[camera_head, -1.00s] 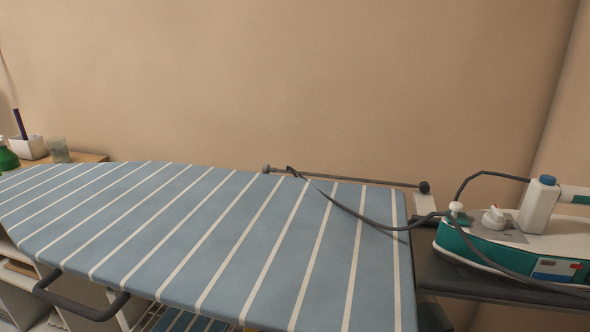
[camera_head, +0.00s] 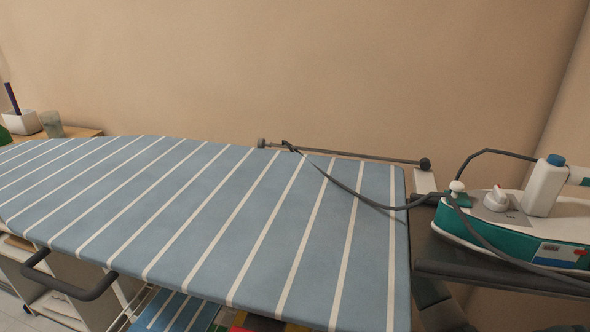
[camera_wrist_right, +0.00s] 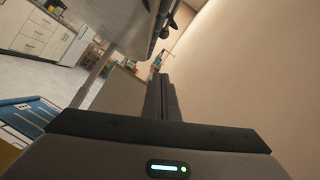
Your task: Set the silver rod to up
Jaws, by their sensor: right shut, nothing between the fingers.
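A thin grey metal rod (camera_head: 350,156) with dark round ends lies nearly level along the far edge of the striped ironing board (camera_head: 200,225) in the head view, close to the wall. A dark cord crosses it near its left part. My right gripper (camera_wrist_right: 161,85) shows in the right wrist view with its dark fingers together and nothing between them. The rod cannot be made out for certain in that view. Neither gripper shows clearly in the head view. My left gripper is out of sight.
A teal and white iron (camera_head: 515,225) stands on a dark rest at the right, its cord (camera_head: 370,203) trailing over the board. A dark bar handle (camera_head: 70,287) sticks out at the board's front left. A white pot (camera_head: 22,122) and a glass (camera_head: 52,124) stand at the far left.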

